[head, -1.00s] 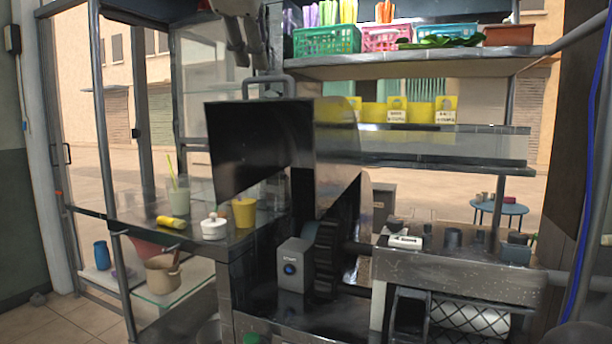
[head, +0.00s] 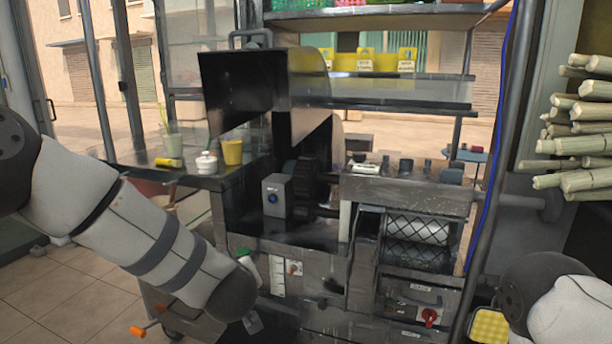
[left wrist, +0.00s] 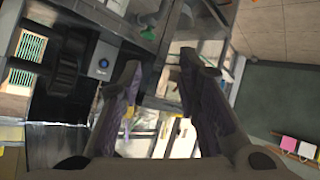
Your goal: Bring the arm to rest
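My left arm (head: 135,235) comes in from the left in the head view and slopes down in front of the counter, ending near the machine's lower front. My left gripper is not clearly seen there. In the left wrist view my left gripper (left wrist: 158,68) is open, its two dark fingers apart with nothing held between them. Part of my right arm (head: 570,305) shows at the lower right of the head view; its gripper is out of view. The sugarcane press (head: 410,195) stands ahead, with a grey box with a blue button (head: 277,197) to its left.
A white pot (head: 206,164) and yellow cup (head: 232,152) stand on the left counter. Cane stalks (head: 580,140) are stacked at the right. A red knob (head: 429,315) is on the lower front panel. Tiled floor (head: 85,290) is open at the lower left.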

